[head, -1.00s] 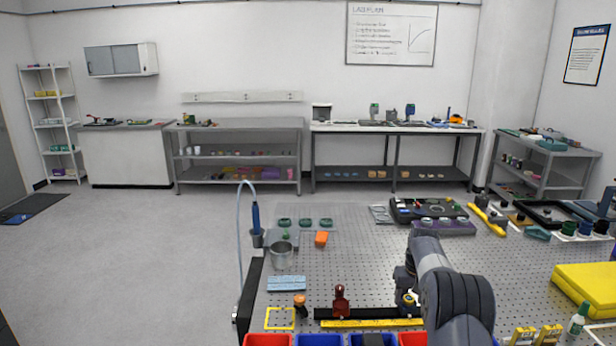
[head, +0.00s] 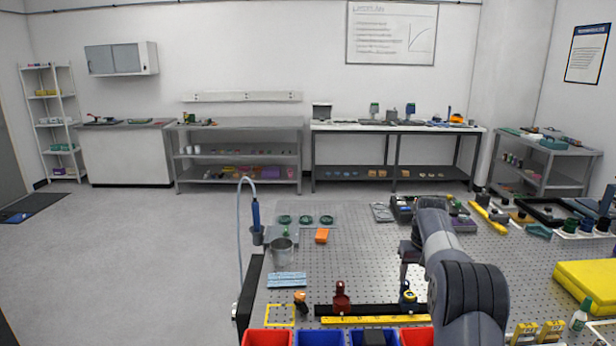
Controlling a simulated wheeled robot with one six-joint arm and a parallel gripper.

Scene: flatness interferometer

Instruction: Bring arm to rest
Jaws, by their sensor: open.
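My gripper (head: 412,272) hangs at the end of my arm over the perforated optical table (head: 350,262), right of its middle. It points down and is open, and I see nothing held in it. The fingertips are small and partly hidden by my own arm. In front of it, a dark mount with a blue and yellow top (head: 407,297) stands upright on a black rail (head: 375,309). A red mount (head: 340,298) stands on the same rail further left. My gripper appears behind and above the dark mount, apart from it.
Red and blue bins (head: 320,338) line the front edge. A metal cup (head: 282,250), an orange block (head: 322,236) and a light-blue pad (head: 287,279) are on the left. Yellow foam (head: 588,280) lies right, a black tray (head: 548,212) behind. The table's middle is mostly clear.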

